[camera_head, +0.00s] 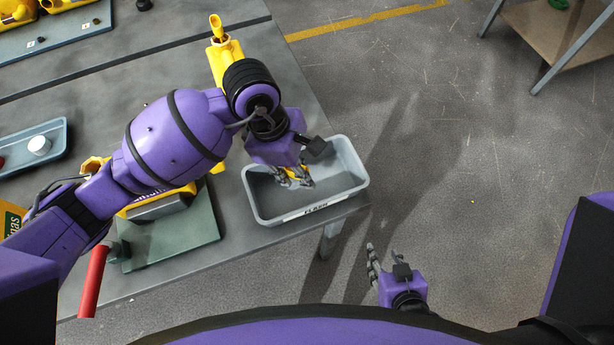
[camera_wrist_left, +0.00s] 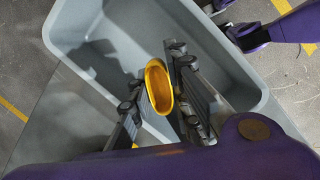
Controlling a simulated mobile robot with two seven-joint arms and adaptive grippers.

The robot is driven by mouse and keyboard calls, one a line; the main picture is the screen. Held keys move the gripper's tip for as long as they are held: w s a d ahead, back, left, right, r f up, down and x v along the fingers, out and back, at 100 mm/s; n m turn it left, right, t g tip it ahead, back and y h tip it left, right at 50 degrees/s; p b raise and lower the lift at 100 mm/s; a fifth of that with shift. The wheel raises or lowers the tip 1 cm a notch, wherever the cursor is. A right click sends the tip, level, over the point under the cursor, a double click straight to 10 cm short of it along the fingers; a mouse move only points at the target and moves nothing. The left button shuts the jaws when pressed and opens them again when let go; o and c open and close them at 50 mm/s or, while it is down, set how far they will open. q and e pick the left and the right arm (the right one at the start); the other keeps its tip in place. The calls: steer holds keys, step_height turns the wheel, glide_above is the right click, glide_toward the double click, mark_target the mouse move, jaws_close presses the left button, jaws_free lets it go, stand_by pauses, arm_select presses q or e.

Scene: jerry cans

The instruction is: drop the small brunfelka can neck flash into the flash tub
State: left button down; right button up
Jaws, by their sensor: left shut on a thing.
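The flash tub (camera_head: 262,213) is a grey open bin with a FLASH label, at the right front corner of the table. My left gripper (camera_head: 297,178) is over the tub, its fingers inside the outline of the rim. It is shut on a small yellow ring-like piece, the neck flash (camera_head: 296,171). In the left wrist view the neck flash (camera_wrist_left: 158,86) shows as a yellow oval loop between the fingers (camera_wrist_left: 160,90), with the grey tub (camera_wrist_left: 95,60) below. My right gripper (camera_head: 376,262) is low over the floor, away from the table, and its fingers look apart and empty.
A yellow can with a spout (camera_head: 222,55) stands behind my left arm. A yellow can lies on a green fixture (camera_head: 185,232) with a red handle (camera_head: 93,282). A blue-grey tray (camera_head: 55,140) is at the left. Floor is free right of the tub.

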arm_select(q)
steer(key=c, duration=1.6)
jaws_free()
steer(key=shift+c, duration=0.2)
steer(key=shift+o, duration=0.4)
arm_select(e)
steer(key=shift+s+f, duration=0.15)
steer(key=shift+s, duration=0.1)
arm_select(q)
steer(key=v, duration=1.2)
